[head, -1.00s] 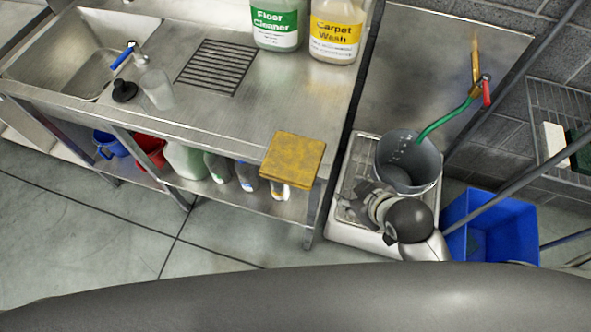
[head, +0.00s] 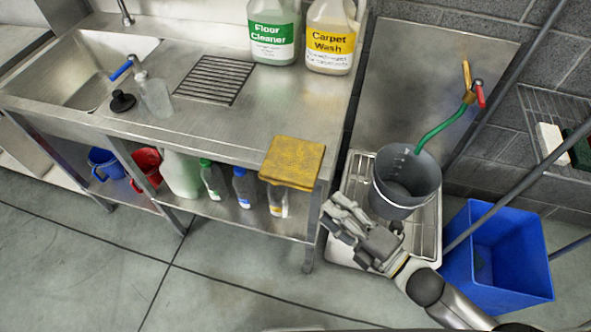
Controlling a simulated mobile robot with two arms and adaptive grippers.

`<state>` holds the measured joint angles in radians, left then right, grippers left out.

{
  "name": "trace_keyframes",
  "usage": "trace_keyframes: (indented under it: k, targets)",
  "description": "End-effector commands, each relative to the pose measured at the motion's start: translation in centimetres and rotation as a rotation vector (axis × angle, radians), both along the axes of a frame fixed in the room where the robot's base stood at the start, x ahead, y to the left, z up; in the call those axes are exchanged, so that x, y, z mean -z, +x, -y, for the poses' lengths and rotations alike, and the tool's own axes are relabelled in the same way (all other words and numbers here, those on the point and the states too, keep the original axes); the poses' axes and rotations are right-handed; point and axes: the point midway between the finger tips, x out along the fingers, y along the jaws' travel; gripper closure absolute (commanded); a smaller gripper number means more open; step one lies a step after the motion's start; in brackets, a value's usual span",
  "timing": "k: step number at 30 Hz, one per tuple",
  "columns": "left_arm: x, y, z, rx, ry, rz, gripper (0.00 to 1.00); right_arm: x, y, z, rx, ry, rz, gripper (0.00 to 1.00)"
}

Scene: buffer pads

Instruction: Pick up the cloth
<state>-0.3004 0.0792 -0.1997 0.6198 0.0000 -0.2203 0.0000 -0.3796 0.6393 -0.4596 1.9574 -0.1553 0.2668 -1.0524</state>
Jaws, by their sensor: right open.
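The cloth (head: 292,162) is a folded yellow-brown square. My right gripper (head: 338,218) is open and empty. It is to the right of and below the cloth in the picture, in front of the grey bucket, apart from the cloth. My left gripper is not in view.
The steel counter (head: 215,125) holds a floor cleaner jug (head: 273,35), a carpet wash jug (head: 330,38) and a clear spray bottle (head: 155,95). A grey bucket (head: 405,182) stands on the drain tray. A blue bin (head: 500,255) is at the right. Several bottles stand below the counter.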

Motion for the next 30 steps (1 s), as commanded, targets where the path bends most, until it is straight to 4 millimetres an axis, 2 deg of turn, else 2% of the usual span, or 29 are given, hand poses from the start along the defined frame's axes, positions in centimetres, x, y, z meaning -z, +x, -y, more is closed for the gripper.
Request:
trace_keyframes:
  k: [5,12,20,27,30]
  targets:
    - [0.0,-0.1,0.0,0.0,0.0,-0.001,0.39,-0.2,0.1,-0.6,-0.029,-0.009,0.043,0.54]
    - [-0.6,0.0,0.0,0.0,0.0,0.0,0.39,-0.3,2.5,-2.8,-0.028,-0.007,0.041,0.54]
    - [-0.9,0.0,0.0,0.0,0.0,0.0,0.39,-0.3,3.8,-4.2,-0.028,-0.006,0.038,0.54]
    - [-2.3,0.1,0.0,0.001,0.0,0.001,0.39,-1.0,6.0,-6.4,-0.027,-0.006,0.039,0.54]
    - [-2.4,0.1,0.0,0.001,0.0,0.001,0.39,-0.7,6.8,-7.2,-0.026,-0.006,0.037,0.54]
